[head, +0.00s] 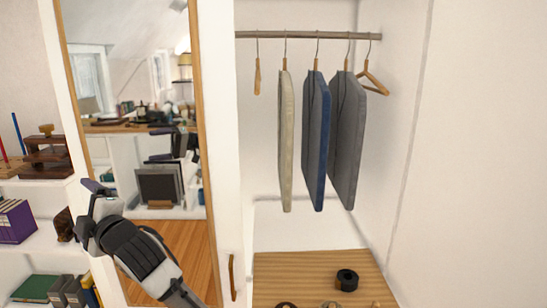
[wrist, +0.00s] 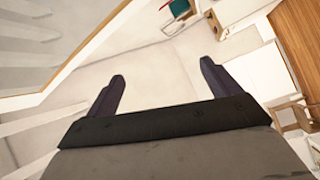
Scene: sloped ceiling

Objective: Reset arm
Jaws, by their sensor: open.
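My gripper shows in the wrist view (wrist: 162,88) with its two dark fingers spread apart and nothing between them. In the head view my arm rises from the bottom left, and the gripper end (head: 93,187) is up in front of the mirror's left edge. The fingers are small and partly turned away there.
A tall mirror (head: 105,60) in a wooden frame stands behind my arm. Shelves with purple books (head: 14,222) are at left. An open closet with garments on a rail (head: 300,35) and a wooden surface (head: 300,268) bearing a black roll (head: 347,280) is at right.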

